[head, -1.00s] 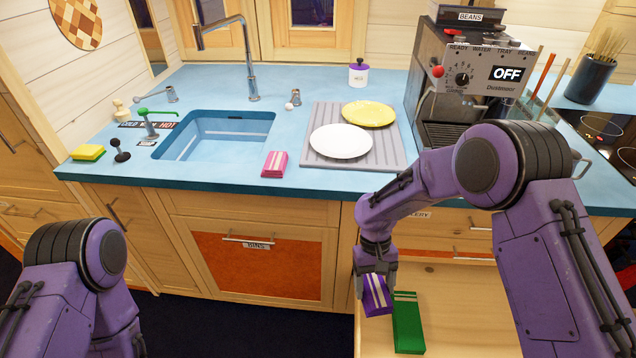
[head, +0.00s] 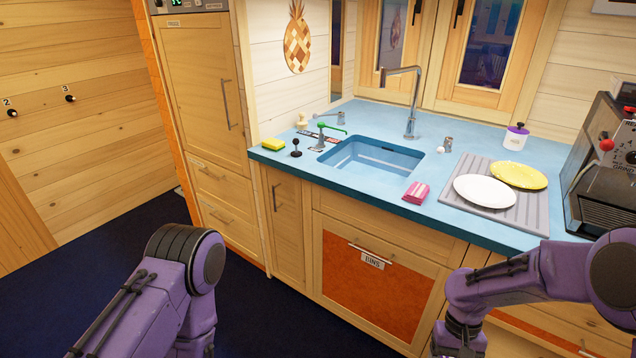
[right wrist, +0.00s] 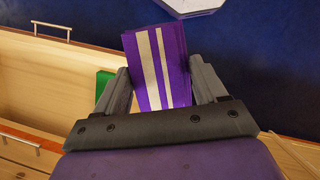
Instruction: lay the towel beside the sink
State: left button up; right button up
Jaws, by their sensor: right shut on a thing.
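A folded purple towel with pale stripes (right wrist: 150,50) is held between the fingers of my right gripper (right wrist: 160,85). In the head view my right gripper (head: 455,345) is at the bottom edge, and the towel is cut off below. The sink (head: 350,158) is a blue basin let into the blue counter (head: 300,172). A folded pink striped towel (head: 417,192) lies on the counter at the sink's front right. My left arm is at the lower left; its gripper is out of frame.
A grey drainer (head: 515,215) with two plates is on the right. A green folded cloth (right wrist: 104,88) lies in the open wooden drawer (right wrist: 60,75).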

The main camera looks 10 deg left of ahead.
aim_at(290, 138)
jog(key=u, duration=0.7)
jog(key=i, duration=0.65)
jog(key=u, duration=0.45)
jog(key=i, duration=0.8)
jog(key=z, duration=0.3)
